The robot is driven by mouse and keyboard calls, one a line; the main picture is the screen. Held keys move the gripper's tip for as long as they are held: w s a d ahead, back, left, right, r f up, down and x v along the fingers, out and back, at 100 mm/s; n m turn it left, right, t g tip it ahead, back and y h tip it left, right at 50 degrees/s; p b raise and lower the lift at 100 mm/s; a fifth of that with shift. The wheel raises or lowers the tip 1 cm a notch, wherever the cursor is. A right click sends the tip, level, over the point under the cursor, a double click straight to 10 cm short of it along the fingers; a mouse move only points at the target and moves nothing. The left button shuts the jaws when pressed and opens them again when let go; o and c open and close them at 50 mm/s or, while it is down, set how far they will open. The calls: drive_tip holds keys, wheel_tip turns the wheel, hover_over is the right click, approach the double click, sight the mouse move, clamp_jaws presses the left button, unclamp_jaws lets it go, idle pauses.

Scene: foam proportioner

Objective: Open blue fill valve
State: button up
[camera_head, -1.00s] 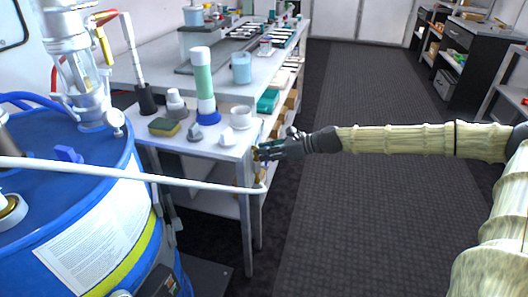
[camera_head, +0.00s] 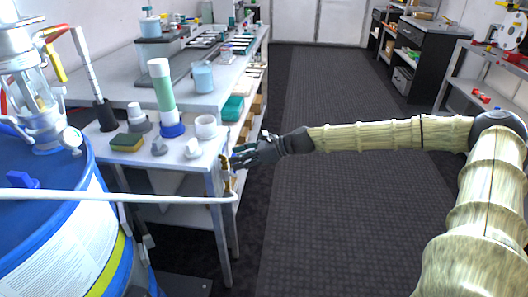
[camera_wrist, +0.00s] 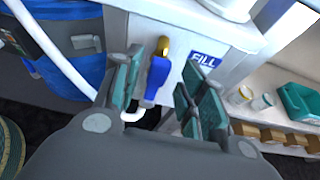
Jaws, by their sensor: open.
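The blue fill valve (camera_wrist: 157,78) is in the wrist view, with its blue lever hanging down below a brass body (camera_wrist: 163,45). A blue "FILL" label (camera_wrist: 206,60) is just to its right. My gripper (camera_wrist: 166,68) is open, with one finger pad to the left of the blue lever and the other to its right. I cannot tell whether either pad touches it. In the head view my gripper (camera_head: 236,158) is at the table's front corner, above the brass fitting (camera_head: 228,183). The lever is mostly hidden there.
A white pipe (camera_head: 120,196) runs from the left to the fitting. A blue drum (camera_head: 50,230) stands at left. The white table (camera_head: 180,168) holds a green bottle (camera_head: 164,95), a sponge (camera_head: 127,142) and cups. The dark floor (camera_head: 340,220) to the right is clear.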

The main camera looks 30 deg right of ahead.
drive_tip(key=v, duration=0.9)
drive_tip(key=shift+d+r, duration=0.15)
drive_tip(key=shift+d, duration=0.15)
idle(0.5)
drive_tip(key=shift+s, duration=0.15)
idle(0.4)
drive_tip(key=s+a+f+n+g+h, duration=0.1)
drive_tip(key=a+f+n+g, duration=0.15)
drive_tip(key=a+f, duration=0.4)
drive_tip(key=s+a+f+n+g, duration=0.1)
drive_tip(key=s+a+f+n, duration=0.15)
drive_tip(key=a+f, duration=0.35)
drive_tip(key=s+a+f+n+g+h, duration=0.2)
drive_tip(key=s+a+f+n, duration=0.4)
drive_tip(key=s+a+f, duration=0.4)
drive_tip(key=s+d+f+n+g+h, duration=0.1)
drive_tip(key=s+f+n+h, duration=0.1)
drive_tip(key=s+f+n, duration=0.45)
drive_tip(key=s+f+n+g+h, duration=0.1)
drive_tip(key=s+f+n+h, duration=0.25)
drive_tip(key=s, duration=0.65)
drive_tip(key=s+d+f+n+g+h, duration=0.1)
drive_tip(key=s+f+n+g+h, duration=0.1)
drive_tip(key=s+f+n, duration=0.45)
wheel_tip(320, 180, up, 14)
drive_tip(key=s+m+p, duration=0.1)
drive_tip(key=p, duration=1.2)
drive_tip(key=shift+s+r+m, duration=0.15)
drive_tip(key=shift+s+m, duration=0.15)
drive_tip(key=shift+m, duration=0.05)
